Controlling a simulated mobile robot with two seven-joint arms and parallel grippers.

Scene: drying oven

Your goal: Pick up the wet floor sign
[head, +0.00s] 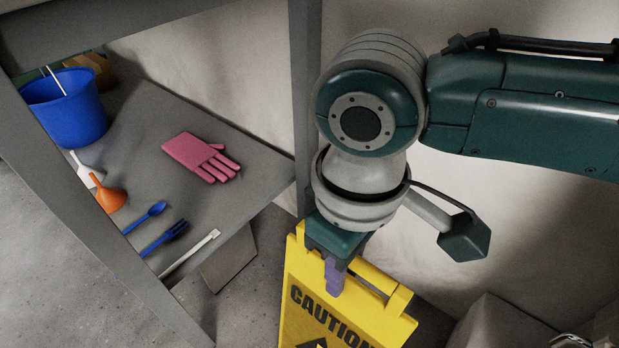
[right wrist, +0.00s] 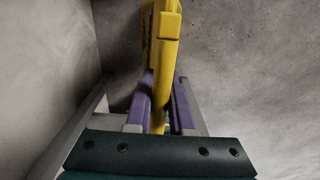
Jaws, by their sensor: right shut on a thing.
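The yellow wet floor sign (head: 328,308) is upright at the bottom centre of the head view, with "CAUTION" in dark letters on its face. Its lower part is cut off by the picture's edge. My right gripper (head: 334,280) comes down from above onto the sign's top edge. In the right wrist view, the sign (right wrist: 166,60) runs between the two purple finger pads of my right gripper (right wrist: 160,105), which is shut on it. Whether the sign touches the floor cannot be seen. My left gripper is not in view.
A grey shelf (head: 255,165) at the left holds a blue bucket (head: 70,115), a pink glove (head: 200,157), an orange funnel (head: 111,198) and blue utensils (head: 165,238). A grey post (head: 304,90) stands just behind the sign. A pale wall is close behind my right arm.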

